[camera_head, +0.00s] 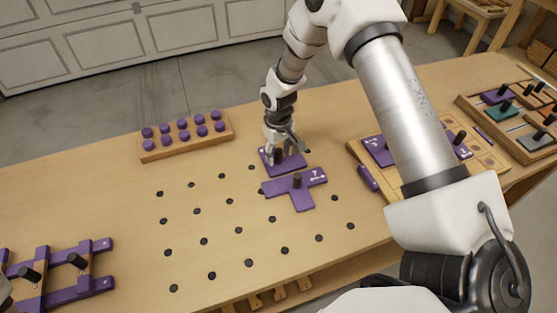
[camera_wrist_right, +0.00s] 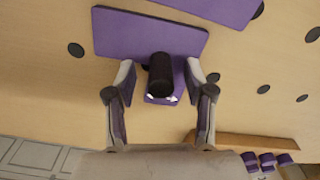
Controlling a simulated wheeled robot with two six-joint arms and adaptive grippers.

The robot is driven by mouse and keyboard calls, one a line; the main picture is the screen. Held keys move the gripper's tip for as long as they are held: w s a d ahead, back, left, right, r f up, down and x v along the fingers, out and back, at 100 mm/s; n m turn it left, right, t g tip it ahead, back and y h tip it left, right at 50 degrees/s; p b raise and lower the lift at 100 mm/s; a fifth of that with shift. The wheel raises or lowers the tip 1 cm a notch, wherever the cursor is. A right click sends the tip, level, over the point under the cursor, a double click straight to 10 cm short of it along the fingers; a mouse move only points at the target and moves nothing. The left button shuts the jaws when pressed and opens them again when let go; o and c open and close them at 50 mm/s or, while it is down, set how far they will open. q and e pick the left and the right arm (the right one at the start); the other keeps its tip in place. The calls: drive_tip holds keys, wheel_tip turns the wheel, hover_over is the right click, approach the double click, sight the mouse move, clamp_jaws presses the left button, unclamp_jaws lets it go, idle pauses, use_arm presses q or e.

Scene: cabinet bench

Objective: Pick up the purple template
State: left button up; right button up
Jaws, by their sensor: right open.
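A purple template (camera_head: 291,165) lies on the bench top, with my right gripper (camera_head: 279,153) down over it. In the right wrist view, the template's wide purple bar (camera_wrist_right: 135,32) and a narrower stem show, with an upright black knob (camera_wrist_right: 160,75). My right gripper's fingers (camera_wrist_right: 160,82) are open, one on each side of the knob, with gaps visible. A second purple template (camera_head: 303,199), T-shaped and marked 7, lies just in front with its own black knob. A small grey part at the far left edge may belong to my left arm; its jaws cannot be made out.
A wooden block with several purple pegs (camera_head: 154,154) stands behind left. Purple bars (camera_head: 67,294) lie front left. A wooden board (camera_head: 487,157) with purple pieces and a rack (camera_head: 479,112) of coloured pieces stand right. The bench's middle is bare, with dark holes.

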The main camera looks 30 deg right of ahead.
drive_tip(key=shift+s+r, duration=0.1)
clamp_jaws()
